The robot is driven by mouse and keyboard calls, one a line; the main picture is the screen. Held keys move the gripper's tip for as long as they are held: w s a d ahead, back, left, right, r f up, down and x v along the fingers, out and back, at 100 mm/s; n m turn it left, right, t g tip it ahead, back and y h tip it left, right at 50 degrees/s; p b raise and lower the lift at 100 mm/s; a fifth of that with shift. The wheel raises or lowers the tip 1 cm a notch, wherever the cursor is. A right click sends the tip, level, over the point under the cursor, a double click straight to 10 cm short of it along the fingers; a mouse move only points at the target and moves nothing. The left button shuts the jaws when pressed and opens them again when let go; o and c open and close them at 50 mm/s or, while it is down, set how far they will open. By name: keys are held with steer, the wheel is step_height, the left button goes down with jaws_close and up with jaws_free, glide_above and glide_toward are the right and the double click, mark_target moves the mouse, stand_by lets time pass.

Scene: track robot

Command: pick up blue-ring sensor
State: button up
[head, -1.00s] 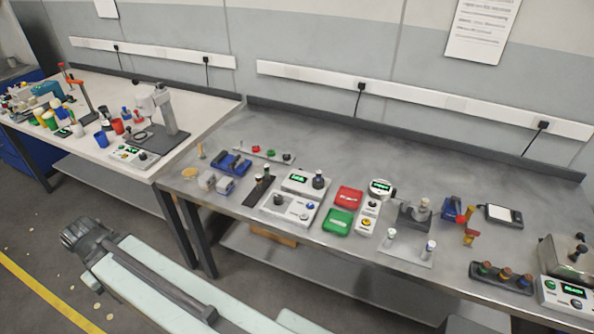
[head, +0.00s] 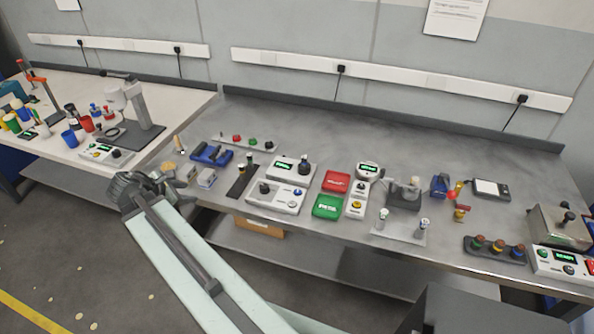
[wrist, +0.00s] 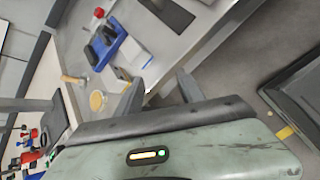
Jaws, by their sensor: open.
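Two small upright silver cylinders stand on a light plate (head: 400,234) at the bench's front edge in the head view. The right one (head: 423,225) shows a bluish band, which may be the blue-ring sensor; it is too small to be sure. The left one (head: 381,217) looks pale. My gripper (wrist: 160,92) is open and empty in the wrist view, its fingers apart near the bench edge. In the head view my gripper (head: 150,182) is off the left front corner of the grey bench, far left of the plate.
On the grey bench (head: 330,130), a blue fixture (head: 211,154), a grey-white control box (head: 276,197), red (head: 336,181) and green (head: 327,206) cases and a grey fixture (head: 404,198) stand close together. The bench's back strip is clear. A white bench (head: 60,150) adjoins at left.

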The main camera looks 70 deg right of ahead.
mark_target(299, 167)
steer(key=s+d+g, duration=0.1)
steer(key=s+d, duration=0.3)
steer(key=d, duration=0.1)
steer(key=s+d+g+h+b, duration=0.1)
steer(key=s+d, duration=0.2)
steer(key=d, duration=0.2)
steer(key=s+d+g+h+b, duration=0.1)
steer(key=s+d, duration=0.3)
steer(key=d, duration=0.1)
steer(key=shift+s+d+r, duration=0.15)
steer(key=shift+s+d, duration=0.15)
steer(key=s+d+g+b, duration=0.1)
steer(key=s+d, duration=0.2)
steer(key=s, duration=0.2)
steer(key=s+d+r+g, duration=0.1)
steer(key=s+d, duration=0.2)
steer(key=s, duration=0.2)
steer(key=s+d+g+h+b, duration=0.1)
steer(key=s+d, duration=0.3)
steer(key=s, duration=0.1)
steer(key=shift+d+r+b, duration=0.1)
steer(key=shift+r+b, duration=0.2)
steer(key=shift+b+x, duration=0.55)
steer(key=shift+x, duration=0.6)
steer(key=b+x, duration=0.2)
steer(key=x, duration=0.3)
steer(key=shift+s+f, duration=0.2)
steer(key=shift+s, duration=0.05)
steer(key=shift+r, duration=0.1)
jaws_close()
